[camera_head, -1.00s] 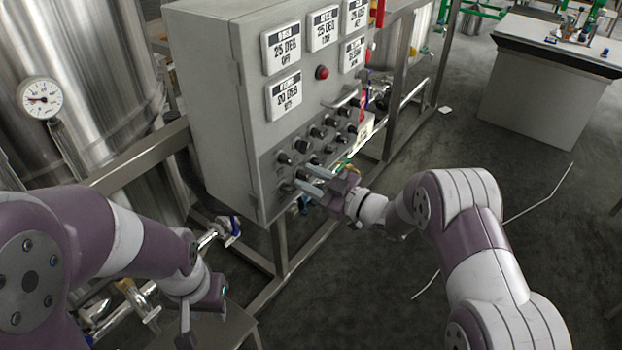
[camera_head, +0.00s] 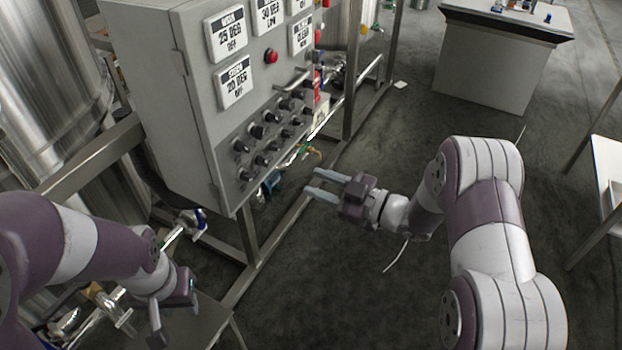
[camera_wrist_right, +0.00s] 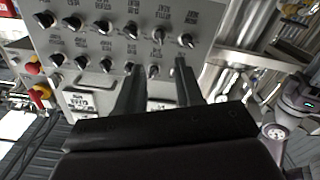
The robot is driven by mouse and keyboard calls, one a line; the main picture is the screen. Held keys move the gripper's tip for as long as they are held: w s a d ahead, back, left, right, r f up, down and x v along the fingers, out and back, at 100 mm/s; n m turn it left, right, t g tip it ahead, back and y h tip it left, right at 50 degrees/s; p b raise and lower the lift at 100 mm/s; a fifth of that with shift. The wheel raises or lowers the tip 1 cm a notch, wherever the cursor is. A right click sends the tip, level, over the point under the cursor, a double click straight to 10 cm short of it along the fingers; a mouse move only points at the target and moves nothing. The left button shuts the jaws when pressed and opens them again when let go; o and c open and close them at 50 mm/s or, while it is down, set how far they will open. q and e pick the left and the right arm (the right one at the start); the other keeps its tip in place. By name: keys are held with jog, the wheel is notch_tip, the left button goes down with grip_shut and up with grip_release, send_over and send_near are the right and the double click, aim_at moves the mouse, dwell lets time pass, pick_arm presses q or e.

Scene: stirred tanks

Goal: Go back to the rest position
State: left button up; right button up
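My right gripper (camera_head: 318,186) is open and empty, in the air to the right of the grey control cabinet (camera_head: 180,110) and apart from it. Its two fingers also show in the right wrist view (camera_wrist_right: 157,82), with the cabinet's knob panel (camera_wrist_right: 120,25) in front of them and nothing between them. My left gripper (camera_head: 172,318) is low at the left of the head view, over a grey bench-like surface.
The cabinet carries two rows of black knobs (camera_head: 258,131), a red lamp (camera_head: 271,56) and label displays. Steel tanks (camera_head: 45,80) and frame bars stand at the left. A grey counter (camera_head: 490,65) is at the back right. The floor between is mostly open, with a pale cable.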

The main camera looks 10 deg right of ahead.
dwell(0.3)
jog(key=s+d+f+m+g+h, duration=0.2)
jog(key=d+f+m+h, duration=0.6)
jog(key=d+f+h, duration=0.35)
jog(key=s+d+r+m+g+h, duration=0.15)
jog(key=s+m+g+h, duration=0.3)
jog(key=s, duration=0.65)
jog(key=s+a+r+m+g+y, duration=0.1)
jog(key=s+a+r+m+g, duration=0.25)
jog(key=s, duration=0.55)
notch_tip(320, 180, up, 17)
jog(key=a+n+p, duration=0.1)
jog(key=p, duration=1.3)
jog(key=shift+w+a+t+p, duration=0.15)
jog(key=shift+w+t+p, duration=0.2)
jog(key=shift+t, duration=0.05)
